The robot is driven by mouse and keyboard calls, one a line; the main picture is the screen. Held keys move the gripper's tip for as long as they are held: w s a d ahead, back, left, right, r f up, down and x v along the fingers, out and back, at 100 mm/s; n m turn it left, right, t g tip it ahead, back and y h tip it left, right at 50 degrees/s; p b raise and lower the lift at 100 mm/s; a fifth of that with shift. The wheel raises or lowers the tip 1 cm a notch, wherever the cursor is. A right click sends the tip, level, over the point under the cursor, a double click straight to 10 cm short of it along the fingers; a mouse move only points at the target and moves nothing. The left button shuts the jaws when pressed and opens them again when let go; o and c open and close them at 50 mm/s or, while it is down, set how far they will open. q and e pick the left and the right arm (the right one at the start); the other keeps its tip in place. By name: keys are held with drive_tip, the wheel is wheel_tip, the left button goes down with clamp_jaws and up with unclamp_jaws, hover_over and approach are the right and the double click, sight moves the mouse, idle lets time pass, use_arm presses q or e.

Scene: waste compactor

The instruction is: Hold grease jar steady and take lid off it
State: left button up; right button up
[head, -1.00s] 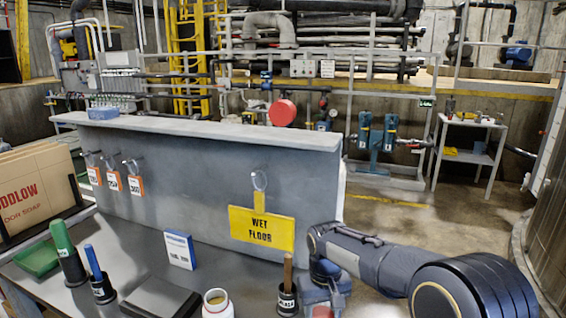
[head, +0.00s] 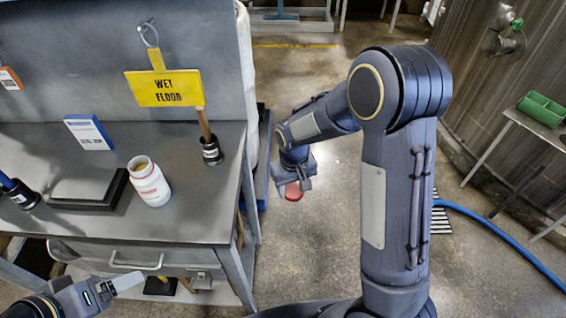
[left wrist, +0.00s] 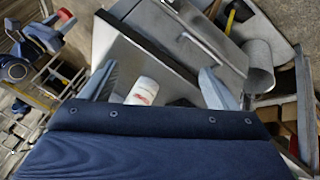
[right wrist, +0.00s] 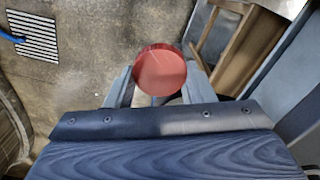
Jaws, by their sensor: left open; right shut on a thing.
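The white grease jar (head: 150,184) stands upright on the bench top, its mouth uncovered with brownish contents showing. In the left wrist view the jar (left wrist: 143,92) appears between the spread fingers, beyond them. My left gripper (head: 128,281) is open and empty, low in front of the bench's front edge, apart from the jar. My right gripper (head: 300,186) is shut on the red lid (head: 293,192) and holds it over the floor, right of the bench. The right wrist view shows the round red lid (right wrist: 160,72) between its fingertips.
On the bench are a black flat box (head: 88,192), a blue-and-white carton (head: 88,132) and a brush in a black holder (head: 211,150). A yellow wet-floor sign (head: 163,87) hangs behind. A drawer handle (head: 137,264) juts from the front. Floor beyond the bench's right side is largely clear.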

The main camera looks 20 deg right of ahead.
use_arm(q)
drive_tip(key=shift+c, duration=0.7)
use_arm(e)
drive_tip(key=w+a+r+n, duration=0.1)
drive_tip(key=a+r+n, duration=0.3)
drive_tip(key=a+r, duration=0.6)
wheel_tip(320, 180, up, 4)
drive_tip(key=shift+w+a+r, duration=0.15)
drive_tip(key=shift+w+a, duration=0.1)
drive_tip(key=shift+w, duration=0.15)
use_arm(q)
drive_tip(key=w+d+n+g+h, duration=0.4)
drive_tip(key=w+d+n+h, duration=0.6)
drive_tip(key=w+d+n, duration=0.9)
drive_tip(key=w+d+f+m, duration=0.1)
drive_tip(key=w+d+f, duration=0.2)
drive_tip(key=d, duration=0.6)
drive_tip(key=shift+w+d+f, duration=0.35)
drive_tip(key=shift+f, duration=0.3)
drive_tip(key=shift+m, duration=0.3)
